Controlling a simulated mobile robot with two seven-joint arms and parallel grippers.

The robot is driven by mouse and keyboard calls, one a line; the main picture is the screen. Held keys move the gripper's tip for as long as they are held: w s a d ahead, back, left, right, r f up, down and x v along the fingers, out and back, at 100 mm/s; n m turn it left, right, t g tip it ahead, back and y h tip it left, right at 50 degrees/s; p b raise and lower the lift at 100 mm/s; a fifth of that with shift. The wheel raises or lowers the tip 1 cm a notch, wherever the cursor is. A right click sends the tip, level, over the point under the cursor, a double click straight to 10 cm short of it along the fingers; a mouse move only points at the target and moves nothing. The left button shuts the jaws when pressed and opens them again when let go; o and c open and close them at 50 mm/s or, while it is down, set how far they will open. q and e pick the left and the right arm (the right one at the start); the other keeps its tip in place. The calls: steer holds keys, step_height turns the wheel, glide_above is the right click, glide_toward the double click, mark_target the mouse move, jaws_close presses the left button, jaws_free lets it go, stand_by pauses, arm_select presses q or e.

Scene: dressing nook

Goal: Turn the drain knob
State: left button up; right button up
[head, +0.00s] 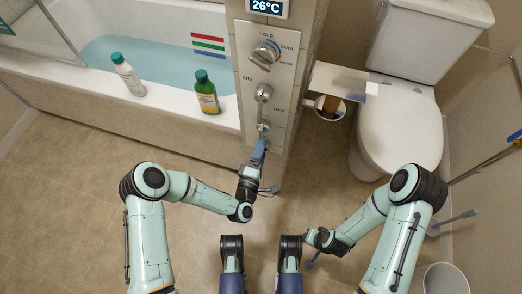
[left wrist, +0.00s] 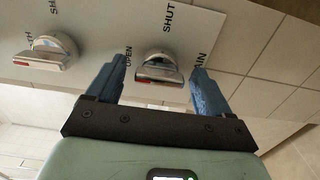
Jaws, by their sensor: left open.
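The drain knob (left wrist: 160,70) is a round silver knob with a flat grip bar and a red mark at one end. It sits on a pale wall panel between the words OPEN and SHUT. My left gripper (left wrist: 157,78) is open, with one blue finger on each side of the knob and gaps showing between. In the head view my left gripper (head: 261,143) is at the low end of the panel and largely hides the knob there. My right gripper (head: 315,254) is low over the floor, away from the panel; its jaws are too small to read.
Another silver knob (left wrist: 46,52) is beside the drain knob. Above are an ON/OFF lever (head: 263,93) and a temperature dial (head: 265,54). Left is a filled bathtub (head: 120,95) with a green bottle (head: 207,93) and a white bottle (head: 128,76); right is a toilet (head: 400,125).

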arm_select(q)
steer(key=shift+w+d, duration=0.15)
steer(key=shift+w, duration=0.4)
steer(key=c, duration=1)
steer(key=shift+c, duration=0.2)
